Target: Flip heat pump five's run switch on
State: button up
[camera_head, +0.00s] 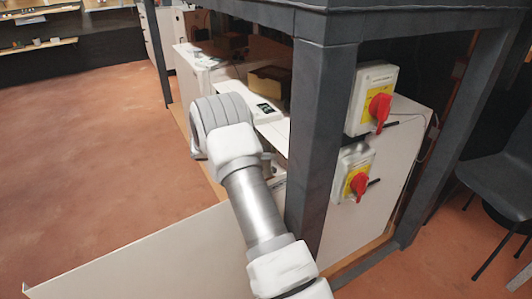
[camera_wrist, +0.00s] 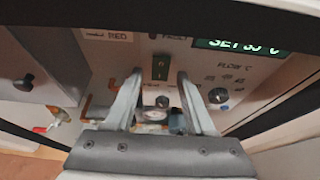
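A small dark green rocker switch (camera_wrist: 160,67) sits on a pale control panel (camera_wrist: 115,60) in the wrist view. I cannot tell which way it is set. My gripper (camera_wrist: 160,82) is open and empty, with one finger on each side below the switch. Whether the fingers touch the panel is unclear. A green lit display (camera_wrist: 243,45) reading about "SET 55 °C" is to the right. In the head view my arm reaches to a white unit (camera_head: 255,108) behind a dark post, and the arm hides most of my gripper. No unit number is readable.
A dark post (camera_head: 318,130) stands just right of my arm. Red rotary switches (camera_head: 379,108) on grey boxes are further right. In the wrist view, a round knob (camera_wrist: 218,95), a gauge (camera_wrist: 153,114) and a red-handled valve (camera_wrist: 40,129) are near. Open floor (camera_head: 90,140) lies left.

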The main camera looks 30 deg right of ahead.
grip_shut()
jog(key=shift+f, duration=0.1)
jog(key=shift+f+h, duration=0.2)
jog(key=shift+h, duration=0.55)
jog(key=shift+f+h, duration=0.15)
jog(key=shift+h, duration=0.6)
jog(key=shift+o, duration=0.7)
grip_release()
